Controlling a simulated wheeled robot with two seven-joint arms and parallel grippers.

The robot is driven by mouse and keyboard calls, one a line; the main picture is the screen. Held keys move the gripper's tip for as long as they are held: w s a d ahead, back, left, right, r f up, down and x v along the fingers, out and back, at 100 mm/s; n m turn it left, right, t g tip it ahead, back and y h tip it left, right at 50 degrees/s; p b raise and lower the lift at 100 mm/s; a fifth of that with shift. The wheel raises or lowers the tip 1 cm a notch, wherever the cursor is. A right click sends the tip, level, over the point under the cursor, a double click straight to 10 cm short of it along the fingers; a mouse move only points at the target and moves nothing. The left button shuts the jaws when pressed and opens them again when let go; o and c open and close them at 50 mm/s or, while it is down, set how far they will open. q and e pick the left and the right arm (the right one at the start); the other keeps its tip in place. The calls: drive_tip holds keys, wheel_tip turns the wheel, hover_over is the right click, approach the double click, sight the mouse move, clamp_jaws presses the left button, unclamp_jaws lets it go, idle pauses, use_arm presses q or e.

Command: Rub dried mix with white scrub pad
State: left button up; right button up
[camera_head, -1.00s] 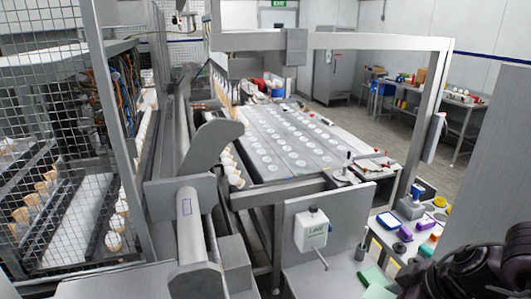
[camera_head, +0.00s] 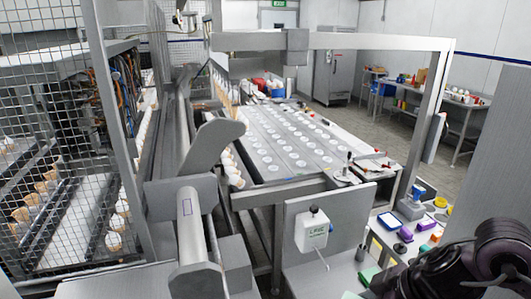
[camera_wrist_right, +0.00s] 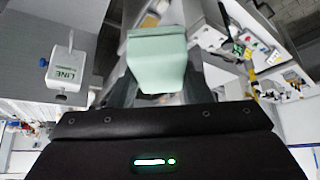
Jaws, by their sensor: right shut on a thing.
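My right gripper (camera_wrist_right: 157,76) is shut on a pale green block (camera_wrist_right: 158,50), held between its two grey fingers in the right wrist view. In the head view my right arm comes in at the lower right, and a pale green edge (camera_head: 351,295) shows at the bottom of the picture, probably the same block. I cannot make out any dried mix. My left gripper is not in view.
The cone machine (camera_head: 283,140) with rows of white discs stands behind.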

wheel_tip(320, 180, down, 13)
drive_tip(key=b, duration=1.1)
drive_tip(key=shift+d+b, duration=0.2)
drive_tip(key=shift+b, duration=0.15)
